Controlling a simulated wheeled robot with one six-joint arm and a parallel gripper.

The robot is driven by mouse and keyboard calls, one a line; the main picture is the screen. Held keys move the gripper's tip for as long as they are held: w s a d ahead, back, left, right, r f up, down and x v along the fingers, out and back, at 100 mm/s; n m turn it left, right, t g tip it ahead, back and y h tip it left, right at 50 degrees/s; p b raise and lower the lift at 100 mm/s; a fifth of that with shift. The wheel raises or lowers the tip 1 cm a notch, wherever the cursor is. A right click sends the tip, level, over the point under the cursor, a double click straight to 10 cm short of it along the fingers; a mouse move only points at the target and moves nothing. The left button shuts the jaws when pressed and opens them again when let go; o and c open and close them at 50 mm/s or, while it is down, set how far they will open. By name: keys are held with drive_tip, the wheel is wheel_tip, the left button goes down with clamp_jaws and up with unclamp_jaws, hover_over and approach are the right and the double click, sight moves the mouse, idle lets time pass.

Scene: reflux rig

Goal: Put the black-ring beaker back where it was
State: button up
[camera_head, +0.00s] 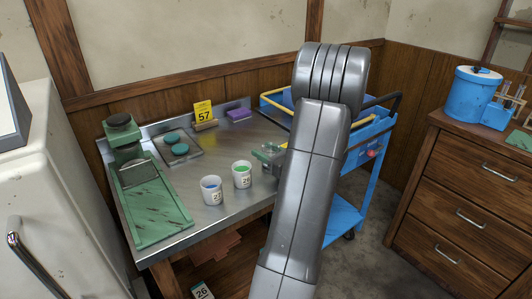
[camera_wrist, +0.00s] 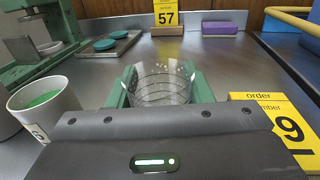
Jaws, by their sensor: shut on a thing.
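My gripper (camera_wrist: 160,84) is shut on a clear glass beaker (camera_wrist: 162,88) in the wrist view, one green finger on each side. Thin dark lines run around the beaker's wall, and its open rim faces up. The black plate of my gripper hides its near lower part, so I cannot tell whether its base touches the metal table. In the head view my gripper (camera_head: 268,156) is over the table's right part, partly behind my arm. The beaker is hard to make out there.
A white cup with green contents (camera_head: 242,175) stands left of my gripper, beside a cup with blue contents (camera_head: 211,190). A yellow number card (camera_wrist: 282,125) is close on the right. The 57 card (camera_head: 203,112) and purple block (camera_head: 239,114) stand behind. Metal table (camera_wrist: 215,62) between is clear.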

drive_tip(key=shift+r, duration=0.1)
drive_tip(key=o, duration=1)
drive_tip(key=shift+o, duration=0.2)
drive_tip(key=shift+s+d, duration=0.2)
drive_tip(key=shift+d, duration=0.05)
drive_tip(key=v, duration=1.1)
drive_tip(key=shift+s+d+p, duration=0.15)
drive_tip(key=shift+s+p, duration=0.05)
drive_tip(key=shift+p, duration=0.1)
